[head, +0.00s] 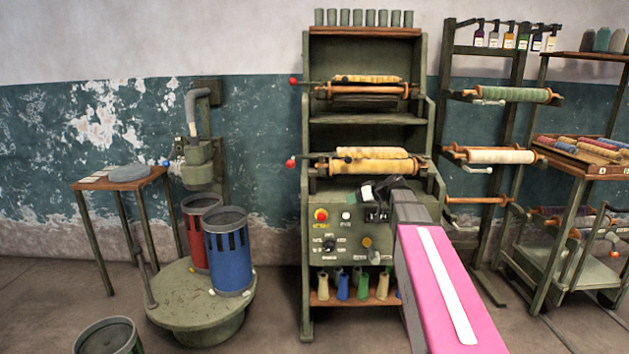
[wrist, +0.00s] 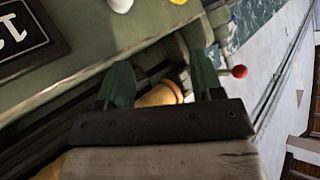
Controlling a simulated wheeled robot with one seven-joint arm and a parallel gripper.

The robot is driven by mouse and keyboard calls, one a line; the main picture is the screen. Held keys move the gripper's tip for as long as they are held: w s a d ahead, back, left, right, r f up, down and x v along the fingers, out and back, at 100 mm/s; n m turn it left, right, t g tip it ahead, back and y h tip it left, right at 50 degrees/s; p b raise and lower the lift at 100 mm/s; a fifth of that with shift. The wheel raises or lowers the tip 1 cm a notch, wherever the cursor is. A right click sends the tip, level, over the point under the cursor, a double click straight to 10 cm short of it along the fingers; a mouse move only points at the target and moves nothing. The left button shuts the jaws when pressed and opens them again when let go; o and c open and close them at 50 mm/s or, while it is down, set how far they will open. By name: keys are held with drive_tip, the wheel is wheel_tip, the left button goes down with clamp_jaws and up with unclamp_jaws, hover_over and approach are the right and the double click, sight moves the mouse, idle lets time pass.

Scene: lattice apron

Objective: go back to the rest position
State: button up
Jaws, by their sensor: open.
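My gripper (head: 374,208) is at the end of my pink arm, in front of the upper part of the machine's control panel (head: 335,245) in the head view. In the wrist view, the two green fingers of my gripper (wrist: 163,80) stand apart with nothing held between them. A yellowish roller end (wrist: 160,95) shows behind the gap, beyond the fingers. My arm hides part of the machine's lower right side in the head view.
The machine carries yellow rollers (head: 372,166) with red knobs (head: 291,163) at the left. A round stand (head: 203,304) holds red (head: 196,238) and blue cans (head: 230,255). Thread racks (head: 484,95) stand at the right. Floor is clear between stand and machine.

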drive_tip(key=s+d+f+m+g+h, duration=0.1)
drive_tip(key=s+f+m+g+h, duration=0.2)
drive_tip(key=s+f, duration=1)
drive_tip(key=s+d+f+m+g+h, duration=0.2)
drive_tip(key=s+f+h, duration=0.4)
drive_tip(key=s+f, duration=0.7)
drive_tip(key=shift+s+f+m+g+h, duration=0.35)
drive_tip(key=shift+s+m+g, duration=0.35)
drive_tip(key=shift+s+g, duration=0.4)
